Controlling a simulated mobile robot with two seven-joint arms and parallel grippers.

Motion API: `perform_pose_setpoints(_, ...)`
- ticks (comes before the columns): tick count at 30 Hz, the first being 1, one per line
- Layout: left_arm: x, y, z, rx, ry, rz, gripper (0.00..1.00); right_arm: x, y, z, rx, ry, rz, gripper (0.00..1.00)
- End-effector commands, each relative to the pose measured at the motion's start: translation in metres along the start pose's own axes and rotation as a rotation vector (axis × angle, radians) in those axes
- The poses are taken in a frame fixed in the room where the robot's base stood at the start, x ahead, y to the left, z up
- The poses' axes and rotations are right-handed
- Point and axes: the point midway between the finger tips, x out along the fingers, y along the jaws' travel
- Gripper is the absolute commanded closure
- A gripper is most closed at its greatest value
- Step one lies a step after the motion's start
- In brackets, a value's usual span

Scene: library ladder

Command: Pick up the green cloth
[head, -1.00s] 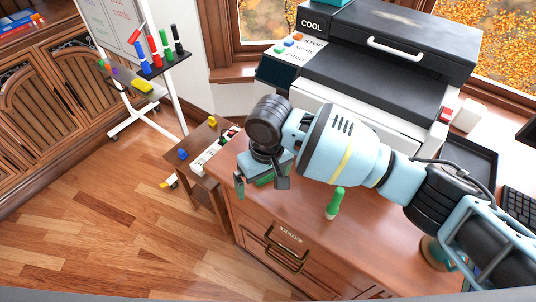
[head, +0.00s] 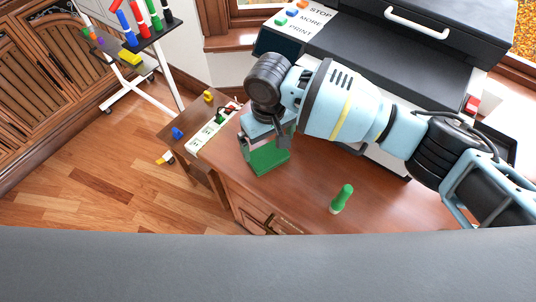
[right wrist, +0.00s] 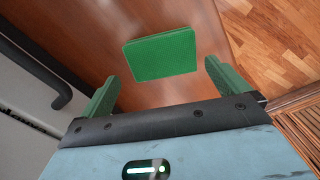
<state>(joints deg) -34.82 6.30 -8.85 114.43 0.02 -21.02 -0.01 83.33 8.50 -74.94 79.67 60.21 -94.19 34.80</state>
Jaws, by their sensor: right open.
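The green cloth (right wrist: 160,55) is a flat, folded-looking rectangle on the brown wooden desk top. In the right wrist view it lies ahead of and between my right gripper's two green fingers (right wrist: 162,76), which are wide apart with nothing between them. In the head view the cloth (head: 267,160) shows near the desk's left end, just below my right gripper (head: 265,146), which partly hides it. The gap between fingers and cloth is hard to judge. My left gripper does not show.
A green bottle-like object (head: 342,198) stands on the desk right of the cloth. A large black and white printer (head: 375,70) stands behind my arm. A low side table (head: 182,127) with small coloured items is left of the desk. A marker stand (head: 140,38) stands further left.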

Motion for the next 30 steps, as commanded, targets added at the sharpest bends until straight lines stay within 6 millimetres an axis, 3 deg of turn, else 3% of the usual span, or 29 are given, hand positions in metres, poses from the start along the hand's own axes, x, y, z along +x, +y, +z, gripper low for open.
perform_pose_setpoints(4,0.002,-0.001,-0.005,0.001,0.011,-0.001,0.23,0.007,-0.001,0.001,0.000,0.000,0.000,0.00)
perform_pose_setpoints(13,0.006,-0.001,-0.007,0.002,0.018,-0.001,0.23,0.047,-0.003,0.002,-0.001,0.000,0.000,0.00)
perform_pose_setpoints(22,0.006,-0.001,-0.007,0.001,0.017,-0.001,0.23,0.051,-0.003,0.002,-0.001,0.002,0.000,0.00)
perform_pose_setpoints(30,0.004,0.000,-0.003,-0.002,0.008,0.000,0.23,0.050,-0.003,0.002,-0.001,0.002,0.000,0.31)
